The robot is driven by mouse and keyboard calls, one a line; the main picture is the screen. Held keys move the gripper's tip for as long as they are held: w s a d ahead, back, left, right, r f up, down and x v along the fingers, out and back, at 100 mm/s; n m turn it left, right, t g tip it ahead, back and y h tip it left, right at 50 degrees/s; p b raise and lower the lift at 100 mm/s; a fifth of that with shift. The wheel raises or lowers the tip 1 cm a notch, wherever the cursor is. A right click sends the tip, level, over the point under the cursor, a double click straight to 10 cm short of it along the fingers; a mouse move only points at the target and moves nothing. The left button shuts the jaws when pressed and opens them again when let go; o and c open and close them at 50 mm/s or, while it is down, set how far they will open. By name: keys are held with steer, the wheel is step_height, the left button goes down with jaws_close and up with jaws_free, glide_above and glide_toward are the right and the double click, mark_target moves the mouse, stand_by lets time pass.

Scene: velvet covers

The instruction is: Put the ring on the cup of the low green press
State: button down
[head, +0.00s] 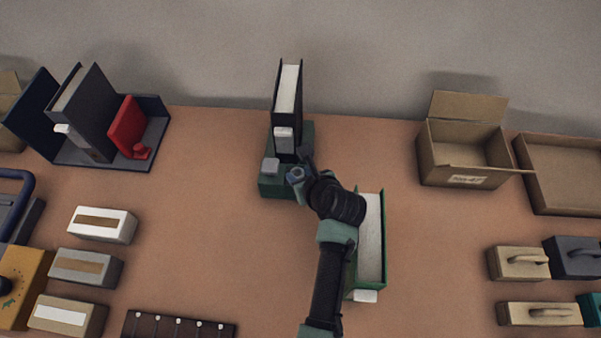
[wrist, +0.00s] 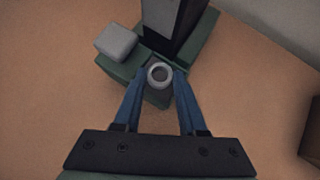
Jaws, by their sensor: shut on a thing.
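The low green press (head: 273,188) stands near the back middle of the table; it also shows in the wrist view (wrist: 118,68). It has a pale grey block (wrist: 116,42) on its left. My gripper (wrist: 159,78) is over the press's front right part, its blue fingers shut on the grey ring (wrist: 159,67). The ring faces up with its dark hole visible, and it also shows in the head view (head: 296,173). A darker grey body shows just under it between the fingers. The cup is not clearly distinguishable, and I cannot tell whether the ring touches it.
A black binder (head: 288,105) stands upright at the press's back. A green binder-like box (head: 370,240) lies right of my arm. Cartons (head: 465,150) stand at the right, small boxes (head: 88,267) at the left. Clear table lies on both sides of the press.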

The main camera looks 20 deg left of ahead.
steer(key=shift+f, duration=0.1)
steer(key=c, duration=0.8)
jaws_free()
steer(key=shift+o, duration=0.2)
steer(key=shift+r, duration=0.2)
steer(key=p+v, duration=0.1)
steer(key=v, duration=1.1)
steer(key=w+d+r+n+t+h, duration=0.1)
steer(key=w+d+r+n+t, duration=0.25)
steer(key=r, duration=0.75)
steer(key=w+r+n+t+h, duration=0.1)
steer(key=w+r+n+t, duration=0.25)
steer(key=r+n, duration=0.5)
steer(key=w+d+r+n+t+h, duration=0.15)
steer(key=r+n+t, duration=0.25)
steer(key=r, duration=0.8)
steer(key=s+r+n+t+h, duration=0.1)
steer(key=s+r+n+t, duration=0.3)
steer(key=r, duration=0.9)
steer(key=s+r+n+t+h, duration=0.1)
steer(key=s+r+n+t, duration=0.4)
steer(key=r, duration=0.9)
steer(key=s+n, duration=0.3)
steer(key=s, duration=0.1)
steer(key=shift+d+t, duration=0.3)
steer(key=shift+r, duration=0.15)
